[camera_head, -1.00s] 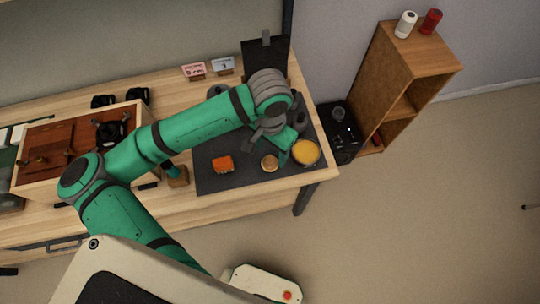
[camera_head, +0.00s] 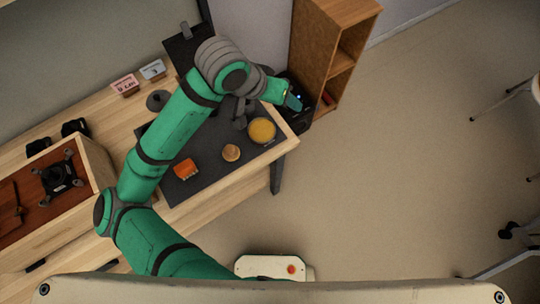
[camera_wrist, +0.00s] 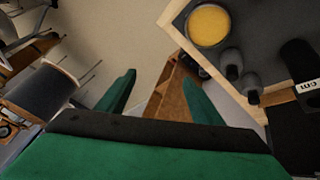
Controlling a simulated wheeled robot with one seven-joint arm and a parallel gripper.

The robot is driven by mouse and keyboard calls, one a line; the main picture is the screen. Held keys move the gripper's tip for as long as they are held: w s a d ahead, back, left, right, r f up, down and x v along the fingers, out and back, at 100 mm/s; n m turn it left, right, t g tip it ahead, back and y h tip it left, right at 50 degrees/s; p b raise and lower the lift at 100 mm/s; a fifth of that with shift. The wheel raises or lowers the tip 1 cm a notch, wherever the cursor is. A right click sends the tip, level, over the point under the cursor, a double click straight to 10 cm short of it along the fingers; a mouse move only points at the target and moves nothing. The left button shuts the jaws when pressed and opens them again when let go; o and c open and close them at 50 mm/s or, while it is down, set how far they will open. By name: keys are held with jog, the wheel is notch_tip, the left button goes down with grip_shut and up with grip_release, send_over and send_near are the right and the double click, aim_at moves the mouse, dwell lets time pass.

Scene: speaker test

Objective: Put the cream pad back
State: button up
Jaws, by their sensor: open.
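A small round tan piece (camera_head: 231,153), the closest match I see to a cream pad, lies on the dark mat (camera_head: 200,179) on the wooden table. I cannot tell for sure that it is the pad. A larger yellow round piece (camera_head: 262,130) lies right of it and also shows in the wrist view (camera_wrist: 209,25). An orange piece (camera_head: 185,169) lies to the left. My gripper (camera_head: 292,102) is beyond the yellow piece, near the table's right end. In the wrist view my gripper (camera_wrist: 160,95) has its fingers apart with nothing between them.
A wooden shelf (camera_head: 318,55) stands past the table's right end, with a black box (camera_head: 304,118) beside it, partly behind my gripper. Dark grey cylinders (camera_wrist: 232,62) stand near the yellow piece. A wooden box (camera_head: 92,165) is at left. Floor at right is largely open.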

jog(key=w+d+r+n+t+h, duration=0.3)
jog(key=w+d+r+t+h, duration=0.15)
jog(key=d, duration=0.25)
jog(key=w+d+r+n+t+h, duration=0.2)
jog(key=w+d+r+t+h, duration=0.1)
jog(key=d+r+t, duration=0.4)
jog(key=s+a+f+n+t+y, duration=0.1)
jog(key=s+a+f+n+y, duration=0.4)
jog(key=f, duration=0.4)
jog(key=s+a+f+n+t+y, duration=0.1)
jog(key=s+a+f+n+y, duration=0.1)
jog(key=s+f+y, duration=0.6)
jog(key=s+a+f+m, duration=0.2)
jog(key=s+a, duration=0.1)
jog(key=s, duration=0.4)
jog(key=s+a+f+m+g, duration=0.1)
jog(key=s+a+f+m, duration=0.1)
jog(key=s, duration=0.6)
jog(key=s+a+f+m, duration=0.3)
jog(key=s+a, duration=0.1)
jog(key=s, duration=0.3)
jog(key=shift+s+g+h, duration=0.35)
jog(key=shift+d, duration=0.15)
